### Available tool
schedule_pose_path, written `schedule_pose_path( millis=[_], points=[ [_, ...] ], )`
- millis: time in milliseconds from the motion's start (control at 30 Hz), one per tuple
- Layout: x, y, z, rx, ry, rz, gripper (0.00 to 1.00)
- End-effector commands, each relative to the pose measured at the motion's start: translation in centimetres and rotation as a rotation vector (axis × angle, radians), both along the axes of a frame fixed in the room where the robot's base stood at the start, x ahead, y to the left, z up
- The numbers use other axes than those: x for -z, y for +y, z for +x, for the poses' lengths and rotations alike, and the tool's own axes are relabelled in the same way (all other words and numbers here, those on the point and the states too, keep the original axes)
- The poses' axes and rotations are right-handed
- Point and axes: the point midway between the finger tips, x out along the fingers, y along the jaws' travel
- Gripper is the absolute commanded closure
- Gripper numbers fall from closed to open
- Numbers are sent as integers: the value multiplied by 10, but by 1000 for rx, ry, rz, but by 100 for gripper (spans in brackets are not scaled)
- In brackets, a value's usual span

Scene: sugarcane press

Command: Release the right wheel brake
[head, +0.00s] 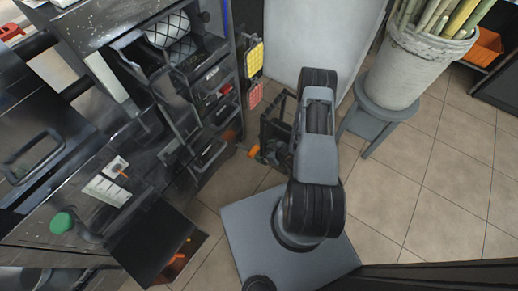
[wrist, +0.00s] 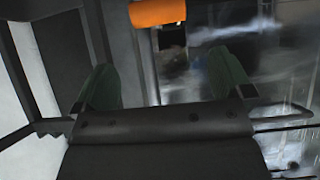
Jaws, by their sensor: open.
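My gripper (head: 268,132) is beside the right side of the press cart, close to an orange knob or handle end (head: 254,151), which may be the brake. In the wrist view my gripper (wrist: 165,78) is open, with its two dark green fingers wide apart and nothing between them. The orange handle end (wrist: 157,12) shows at the top of that view, beyond the fingertips, on a dark bracket. It looks apart from the fingers. The cart's wheels are hidden in the head view, so I cannot tell the brake's position.
The dark metal press cart (head: 150,140) fills the left. A grey stool (head: 372,118) holds a white bucket of cane (head: 415,65) at the upper right. A pale panel (head: 310,40) stands behind my arm. The tiled floor (head: 430,190) is clear on the right.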

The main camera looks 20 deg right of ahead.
Motion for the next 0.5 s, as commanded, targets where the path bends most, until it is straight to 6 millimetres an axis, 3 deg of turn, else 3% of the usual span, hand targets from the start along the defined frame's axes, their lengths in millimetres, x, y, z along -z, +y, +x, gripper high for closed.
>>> schedule_pose_path(
  millis=[200, 500],
  points=[
    [-11, -8, -11, 1, 0, 1, 2],
    [-12, -9, -13, 0, 0, 0, 2]
  ],
)
